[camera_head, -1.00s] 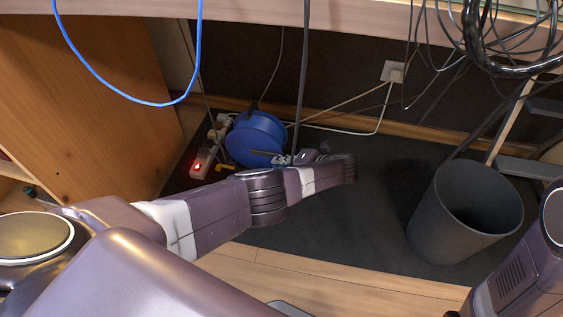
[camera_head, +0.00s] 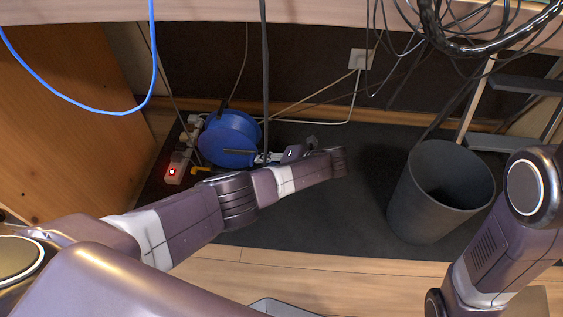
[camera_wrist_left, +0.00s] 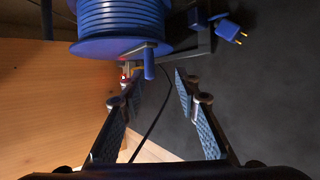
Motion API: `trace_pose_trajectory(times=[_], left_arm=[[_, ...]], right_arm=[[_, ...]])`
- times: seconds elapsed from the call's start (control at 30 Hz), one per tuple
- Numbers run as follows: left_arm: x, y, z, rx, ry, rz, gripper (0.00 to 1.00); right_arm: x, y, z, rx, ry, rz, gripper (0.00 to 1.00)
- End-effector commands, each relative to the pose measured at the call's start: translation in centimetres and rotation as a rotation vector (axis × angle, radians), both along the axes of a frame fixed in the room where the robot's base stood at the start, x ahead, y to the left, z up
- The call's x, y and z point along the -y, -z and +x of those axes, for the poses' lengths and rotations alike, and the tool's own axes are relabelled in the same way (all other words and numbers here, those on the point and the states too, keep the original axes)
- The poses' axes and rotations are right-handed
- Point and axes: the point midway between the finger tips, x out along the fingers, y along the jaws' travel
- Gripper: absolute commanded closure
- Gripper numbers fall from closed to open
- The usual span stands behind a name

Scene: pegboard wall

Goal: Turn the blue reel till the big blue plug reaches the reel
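The blue reel (camera_head: 230,137) stands on the dark mat below the desk; it also shows at the top of the left wrist view (camera_wrist_left: 120,30). A small blue crank handle (camera_wrist_left: 149,64) sticks out from its lower flange. The blue plug (camera_wrist_left: 228,27) with two brass pins lies right of the reel, apart from its drum. My left gripper (camera_wrist_left: 158,82) is open, its fingers spread either side of the handle's line, with the handle just beyond the tips. My forearm partly hides this gripper in the head view. My right gripper is out of view.
A power strip (camera_head: 173,171) with a red light lies left of the reel. A dark bin (camera_head: 438,195) stands to the right. A wooden panel (camera_head: 60,130) borders the left. Black cables (camera_head: 440,40) and a blue cable (camera_head: 100,110) hang near the desk edge.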

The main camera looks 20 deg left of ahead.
Motion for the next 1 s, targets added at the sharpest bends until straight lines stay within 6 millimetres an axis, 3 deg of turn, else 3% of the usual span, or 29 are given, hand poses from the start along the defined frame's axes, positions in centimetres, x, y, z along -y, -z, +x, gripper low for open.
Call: trace_pose_trajectory(times=[0.1,0.4,1.0], left_arm=[[2.3,-1.6,-0.4,0.003,0.005,-0.003,0.7],[5.4,-4.2,-1.3,0.002,0.002,0.001,0.7],[5.6,-4.4,-1.4,0.002,0.0,0.003,0.7]], right_arm=[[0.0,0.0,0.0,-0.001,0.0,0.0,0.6],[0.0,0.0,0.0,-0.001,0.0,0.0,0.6],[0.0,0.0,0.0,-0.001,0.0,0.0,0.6]])
